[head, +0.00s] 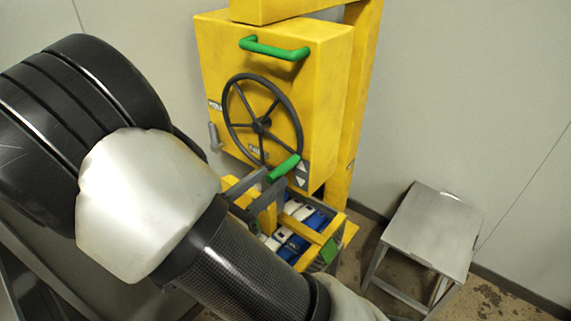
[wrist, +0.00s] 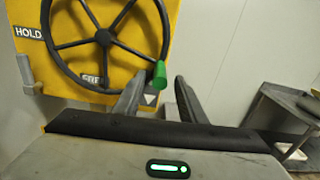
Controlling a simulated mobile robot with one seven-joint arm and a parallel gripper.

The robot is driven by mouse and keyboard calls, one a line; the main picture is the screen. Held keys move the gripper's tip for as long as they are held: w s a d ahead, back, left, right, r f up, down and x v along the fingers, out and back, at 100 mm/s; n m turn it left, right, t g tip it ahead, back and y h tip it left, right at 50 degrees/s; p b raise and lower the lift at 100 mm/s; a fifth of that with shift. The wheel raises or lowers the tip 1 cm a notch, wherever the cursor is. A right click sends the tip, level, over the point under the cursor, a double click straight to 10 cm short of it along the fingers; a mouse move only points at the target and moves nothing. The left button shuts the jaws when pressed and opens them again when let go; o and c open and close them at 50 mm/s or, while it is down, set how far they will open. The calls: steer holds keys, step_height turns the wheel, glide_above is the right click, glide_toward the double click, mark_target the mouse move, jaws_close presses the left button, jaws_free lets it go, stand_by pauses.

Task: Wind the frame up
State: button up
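A black spoked handwheel (head: 262,122) is on the front of a yellow box (head: 325,95); it also fills the upper left of the wrist view (wrist: 104,38). A green crank knob (head: 285,168) sticks out from its lower right rim and shows in the wrist view (wrist: 159,75). My gripper (head: 262,182) is open, its two grey fingers pointing at the box. In the wrist view the knob lies in the gap between my fingertips (wrist: 161,80), nearer the left one. I cannot tell if they touch. A yellow frame (head: 322,234) with blue and white contents is below, partly hidden by my arm.
A green bar handle (head: 273,48) is at the top of the box. A grey lever (head: 214,137) is on its left side, near the HOLD label (wrist: 29,32). A yellow post (head: 358,90) stands behind. A metal stool (head: 430,230) stands at the right, with floor between.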

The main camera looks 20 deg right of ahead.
mark_target(286, 166)
steer(key=x, duration=0.7)
jaws_close()
